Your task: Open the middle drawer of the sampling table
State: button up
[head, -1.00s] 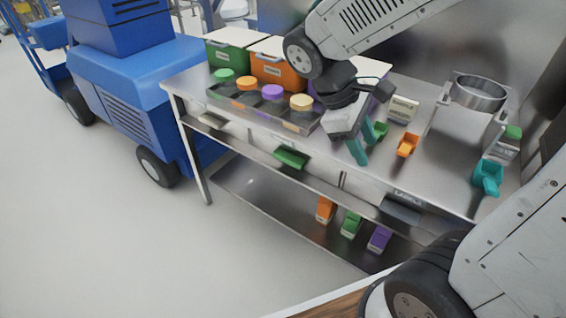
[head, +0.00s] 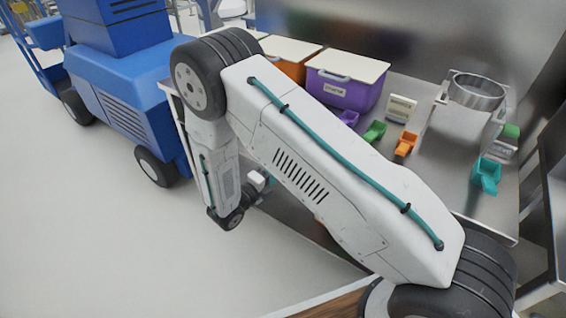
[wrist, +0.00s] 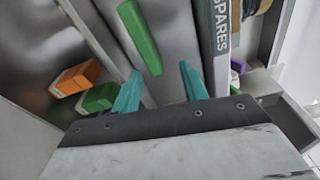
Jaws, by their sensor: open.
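In the wrist view, a green bar handle (wrist: 140,38) runs along a grey metal front (wrist: 175,45) of the sampling table. My gripper (wrist: 158,68) has its two teal fingers apart and empty. In the picture, the near end of the handle lies between the fingertips; whether they touch it I cannot tell. In the head view, the sampling table (head: 435,188) stands at the right, and my arm covers its drawer fronts, the handle and most of my gripper.
A panel lettered SPARES (wrist: 219,45) stands beside the handle, with partly seen items behind it. Orange (wrist: 77,77) and green (wrist: 98,97) pieces lie at the left. A purple bin (head: 345,90) and scoops stand on the tabletop. A blue vehicle (head: 120,90) is left; grey floor is open in front.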

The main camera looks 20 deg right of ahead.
jog(key=w+d+n, duration=0.1)
jog(key=w, duration=0.1)
jog(key=w+d+f+t, duration=0.1)
jog(key=d, duration=0.1)
jog(key=w+d+f+n, duration=0.1)
jog(key=w+d, duration=0.1)
jog(key=shift+w+n+y, duration=0.3)
